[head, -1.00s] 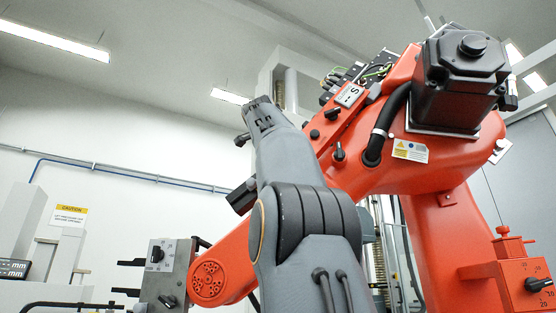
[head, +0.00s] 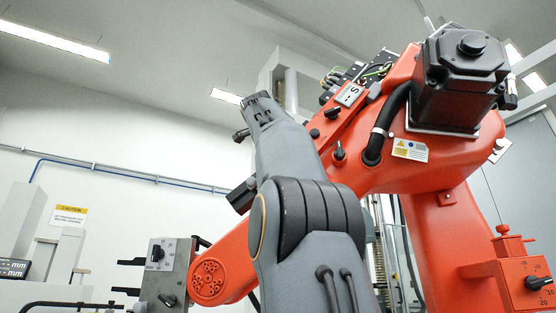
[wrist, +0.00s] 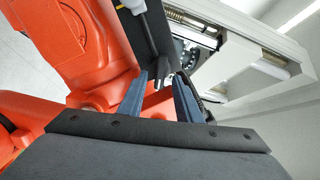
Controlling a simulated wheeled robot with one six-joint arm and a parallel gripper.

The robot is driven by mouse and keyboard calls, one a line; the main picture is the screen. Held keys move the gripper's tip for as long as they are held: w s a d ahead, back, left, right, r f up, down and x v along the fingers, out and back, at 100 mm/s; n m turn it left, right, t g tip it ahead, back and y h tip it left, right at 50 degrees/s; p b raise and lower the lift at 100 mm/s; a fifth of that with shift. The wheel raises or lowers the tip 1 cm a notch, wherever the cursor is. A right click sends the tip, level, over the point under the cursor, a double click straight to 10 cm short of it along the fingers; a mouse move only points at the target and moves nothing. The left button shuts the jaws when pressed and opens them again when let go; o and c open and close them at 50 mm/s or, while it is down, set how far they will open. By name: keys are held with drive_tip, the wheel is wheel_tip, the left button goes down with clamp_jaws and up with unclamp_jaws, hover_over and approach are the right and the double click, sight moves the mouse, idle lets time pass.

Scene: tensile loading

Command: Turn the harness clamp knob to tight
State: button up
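Several black knobs sit on the orange robot arm in the head view. One stands on a short stem (head: 340,151) near the black hose, and another (head: 333,113) is beside the "1 - S" plate. I cannot tell which is the harness clamp knob. In the wrist view my gripper (wrist: 161,76) has its two blue-grey fingers apart. A small dark part (wrist: 167,81) shows between the fingertips, in front of an orange surface; I cannot tell if it is a knob or if the fingers touch it. My gripper's fingers are not clear in the head view.
The orange robot's body (head: 430,165) and black motor (head: 464,75) fill the right. A grey panel with a knob (head: 165,270) is at lower left, and an orange dial box (head: 525,285) at lower right. A black rod (wrist: 140,25) passes near the fingers.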

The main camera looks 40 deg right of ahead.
drive_tip(key=b+v, duration=0.2)
drive_tip(key=v, duration=0.4)
drive_tip(key=shift+a, duration=0.15)
drive_tip(key=shift+s, duration=0.1)
